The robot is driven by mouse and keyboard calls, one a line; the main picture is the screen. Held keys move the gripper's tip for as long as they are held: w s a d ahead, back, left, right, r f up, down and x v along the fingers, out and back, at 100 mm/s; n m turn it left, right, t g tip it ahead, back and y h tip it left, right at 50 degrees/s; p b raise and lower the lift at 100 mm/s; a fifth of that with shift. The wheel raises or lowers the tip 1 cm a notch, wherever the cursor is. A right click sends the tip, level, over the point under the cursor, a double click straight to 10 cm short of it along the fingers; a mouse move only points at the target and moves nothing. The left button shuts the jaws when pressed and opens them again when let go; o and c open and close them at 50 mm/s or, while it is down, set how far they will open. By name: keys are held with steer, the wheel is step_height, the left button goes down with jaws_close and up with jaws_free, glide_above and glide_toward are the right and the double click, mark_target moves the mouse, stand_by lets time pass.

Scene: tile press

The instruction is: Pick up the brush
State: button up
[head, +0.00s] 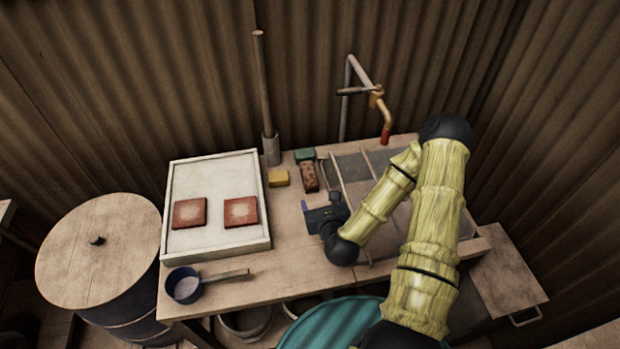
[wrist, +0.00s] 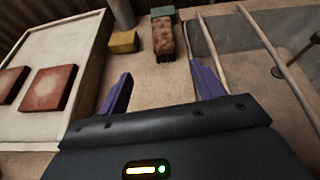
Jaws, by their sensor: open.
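A mottled reddish-brown block, which looks like the brush (head: 309,177), lies on the bench between the white tray and the divided grey tray. In the wrist view the brush (wrist: 163,38) lies ahead of my fingers, near the top centre, with its long side pointing away from me. My gripper (head: 311,211) is above the bench, nearer the front than the brush. In the wrist view my gripper (wrist: 162,70) is open, its two purple fingers apart with only bare bench between them. It touches nothing that I can see.
A yellow block (head: 279,178) sits left of the brush and a green block (head: 304,155) just behind it. The white tray (head: 166,215) holds two red tiles. A blue pan (head: 185,286) stands front left. The divided tray (head: 351,166) is close on the right.

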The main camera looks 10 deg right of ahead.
mark_target(311, 181)
steer(key=shift+m, duration=0.5)
steer(key=shift+s, duration=0.1)
steer(key=shift+w+d+f+b, duration=0.1)
steer(key=shift+w+f+b, duration=0.25)
steer(key=shift+b, duration=0.6)
steer(key=shift+w+f+b, duration=0.2)
steer(key=shift+w+b, duration=0.3)
steer(key=shift+b, duration=0.75)
steer(key=b+x, duration=0.2)
steer(key=b, duration=0.5)
steer(key=shift+w+d, duration=0.1)
steer(key=shift+w, duration=0.1)
steer(key=b, duration=0.2)
steer(key=w+b, duration=0.1)
steer(key=b, duration=0.2)
steer(key=shift+f, duration=0.25)
steer(key=x, duration=0.6)
steer(key=shift+w+r, duration=0.15)
steer(key=shift+w, duration=0.35)
